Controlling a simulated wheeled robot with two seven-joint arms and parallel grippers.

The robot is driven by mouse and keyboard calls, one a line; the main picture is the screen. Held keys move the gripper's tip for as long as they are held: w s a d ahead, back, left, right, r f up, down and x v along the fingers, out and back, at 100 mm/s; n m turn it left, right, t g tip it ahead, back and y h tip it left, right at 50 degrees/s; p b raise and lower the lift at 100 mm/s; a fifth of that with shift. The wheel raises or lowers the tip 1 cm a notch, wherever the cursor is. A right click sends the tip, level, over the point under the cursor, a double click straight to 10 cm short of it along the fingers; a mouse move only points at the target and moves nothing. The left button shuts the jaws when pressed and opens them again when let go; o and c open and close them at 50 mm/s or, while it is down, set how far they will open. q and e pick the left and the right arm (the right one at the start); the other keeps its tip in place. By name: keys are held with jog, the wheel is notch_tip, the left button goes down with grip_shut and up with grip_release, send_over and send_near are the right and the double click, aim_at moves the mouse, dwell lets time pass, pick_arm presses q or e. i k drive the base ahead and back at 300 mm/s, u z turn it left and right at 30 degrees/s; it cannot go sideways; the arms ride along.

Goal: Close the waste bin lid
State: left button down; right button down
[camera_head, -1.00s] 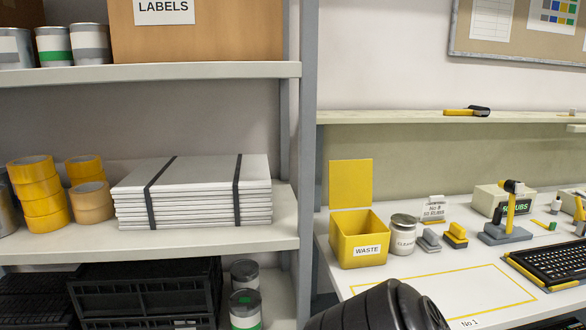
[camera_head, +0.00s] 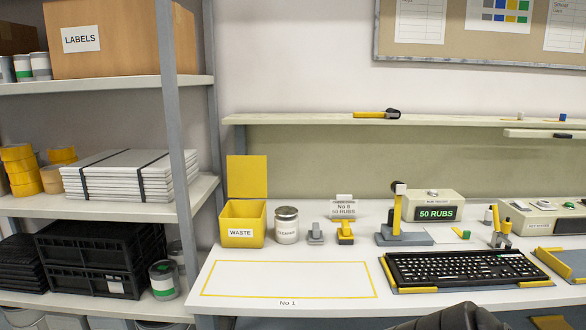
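The yellow waste bin (camera_head: 242,238), labelled WASTE, stands on the white table (camera_head: 215,268) near its left end. Its yellow lid (camera_head: 247,176) stands upright at the back of the bin, so the bin is open. The inside of the bin shows only in part. A dark, rounded part at the bottom edge, right of the middle, looks like a piece of my own arm. No gripper fingers of either arm show.
A cleaner can (camera_head: 286,226) stands just right of the bin, then small grey and yellow stamps (camera_head: 345,233). A keyboard (camera_head: 455,268) lies to the right. The yellow-outlined area (camera_head: 288,280) in front is clear. A shelf post (camera_head: 174,120) rises at left.

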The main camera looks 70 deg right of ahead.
aim_at(247, 175)
jog(key=z, duration=1.45)
